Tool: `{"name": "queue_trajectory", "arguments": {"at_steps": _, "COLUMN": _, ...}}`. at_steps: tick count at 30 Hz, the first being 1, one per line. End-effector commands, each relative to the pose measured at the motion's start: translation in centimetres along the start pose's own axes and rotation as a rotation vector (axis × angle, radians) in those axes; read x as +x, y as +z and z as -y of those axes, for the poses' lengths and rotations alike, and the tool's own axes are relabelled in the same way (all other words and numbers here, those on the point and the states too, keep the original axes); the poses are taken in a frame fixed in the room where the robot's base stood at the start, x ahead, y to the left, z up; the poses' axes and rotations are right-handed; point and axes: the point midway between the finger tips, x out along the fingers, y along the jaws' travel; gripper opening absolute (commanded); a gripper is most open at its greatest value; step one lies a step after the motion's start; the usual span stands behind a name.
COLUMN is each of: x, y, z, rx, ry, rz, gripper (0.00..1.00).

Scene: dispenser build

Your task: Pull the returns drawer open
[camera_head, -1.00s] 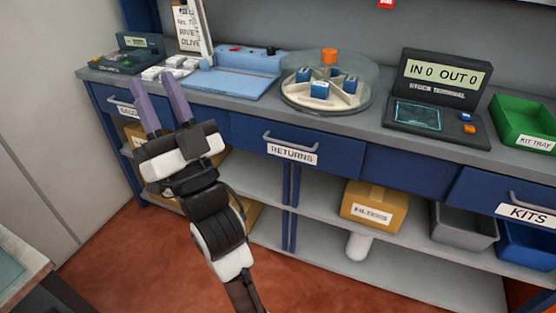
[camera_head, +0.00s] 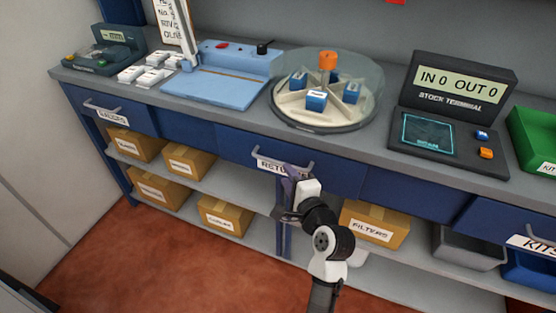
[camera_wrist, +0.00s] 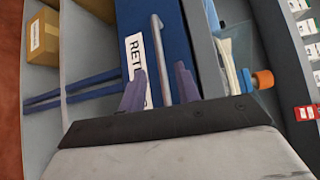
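The blue returns drawer (camera_head: 237,143) is shut, flush with the bench front. Its grey bar handle (camera_head: 266,155) and white label (camera_head: 268,166) face me, the label partly hidden by my gripper. My gripper (camera_head: 289,172) is in front of the drawer's right half, close to the handle. In the wrist view the drawer front (camera_wrist: 151,15) and handle (camera_wrist: 158,45) appear turned on end. My gripper (camera_wrist: 159,75) is open there, with a purple finger on each side of the handle bar in the picture. I cannot tell whether the fingers touch it.
A round dispenser (camera_head: 325,118) with blue-and-white blocks stands on the bench above the drawer. A stock terminal (camera_head: 450,125) is right of it, a blue device (camera_head: 222,85) left. Shelves below hold cardboard boxes (camera_head: 372,228). The red floor (camera_head: 150,260) in front is clear.

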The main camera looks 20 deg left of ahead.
Motion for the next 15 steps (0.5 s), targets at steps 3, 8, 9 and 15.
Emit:
{"name": "queue_trajectory", "arguments": {"at_steps": 3, "x": 2.7, "y": 0.1, "z": 0.2, "rx": -0.002, "ry": 0.0, "rz": 0.002, "gripper": 0.33}}
{"name": "queue_trajectory", "arguments": {"at_steps": 8, "x": 5.3, "y": 0.1, "z": 0.2, "rx": -0.002, "ry": 0.0, "rz": 0.002, "gripper": 0.33}}
{"name": "queue_trajectory", "arguments": {"at_steps": 9, "x": 5.8, "y": 0.1, "z": 0.1, "rx": -0.001, "ry": -0.001, "rz": 0.002, "gripper": 0.33}}
{"name": "queue_trajectory", "arguments": {"at_steps": 15, "x": 7.2, "y": 0.0, "z": 0.1, "rx": -0.002, "ry": 0.0, "rz": 0.0, "gripper": 0.33}}
